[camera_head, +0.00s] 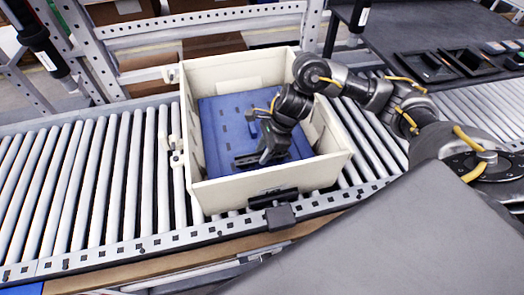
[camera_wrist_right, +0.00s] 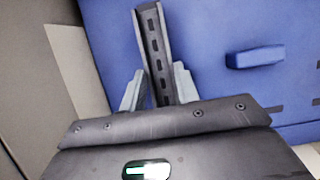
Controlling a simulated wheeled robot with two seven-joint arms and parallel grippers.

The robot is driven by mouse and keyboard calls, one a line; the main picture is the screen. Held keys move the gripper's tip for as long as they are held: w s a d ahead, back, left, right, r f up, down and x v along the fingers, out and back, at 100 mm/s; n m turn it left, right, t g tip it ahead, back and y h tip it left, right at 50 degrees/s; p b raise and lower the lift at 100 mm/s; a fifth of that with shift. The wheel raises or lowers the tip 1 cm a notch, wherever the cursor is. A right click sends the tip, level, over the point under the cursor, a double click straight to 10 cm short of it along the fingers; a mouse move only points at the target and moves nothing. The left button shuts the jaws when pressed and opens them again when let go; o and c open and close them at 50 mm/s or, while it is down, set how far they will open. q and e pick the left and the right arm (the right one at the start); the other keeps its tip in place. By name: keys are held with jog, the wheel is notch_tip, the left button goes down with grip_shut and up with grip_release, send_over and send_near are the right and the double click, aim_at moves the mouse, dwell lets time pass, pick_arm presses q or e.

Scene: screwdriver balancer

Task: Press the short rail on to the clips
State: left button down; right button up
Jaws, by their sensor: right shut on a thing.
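The short rail (camera_wrist_right: 155,50) is a dark slotted metal strip, held between the two light fingers of my right gripper (camera_wrist_right: 157,88) in the right wrist view. It stretches away from the fingers over the blue panel; I cannot tell whether it touches the panel. In the head view, my right gripper (camera_head: 266,155) is low inside the cream box, and the rail (camera_head: 246,160) shows as a dark piece at its tip. The blue panel (camera_head: 220,140) has several small dark marks; I cannot tell which are clips. My left gripper is not in view.
The cream box (camera_head: 205,192) stands on a roller conveyor (camera_head: 80,190), its walls close around my right gripper. A small blue block (camera_wrist_right: 255,57) sits on the panel right of the rail. Black trays (camera_head: 465,62) lie at the right. Rollers to the left are clear.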

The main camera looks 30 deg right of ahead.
jog(key=shift+a+f+b, duration=0.1)
jog(key=shift+f+b, duration=0.3)
jog(key=shift+f, duration=0.05)
jog(key=shift+s+a, duration=0.1)
jog(key=shift+a, duration=0.15)
dwell(0.9)
jog(key=o, duration=1.2)
jog(key=shift+d, duration=0.25)
jog(key=shift+w+d+r, duration=0.2)
jog(key=shift+r, duration=0.25)
jog(key=p+v, duration=0.4)
jog(key=v, duration=0.3)
jog(key=shift+s, duration=0.2)
jog(key=shift+a+f, duration=0.1)
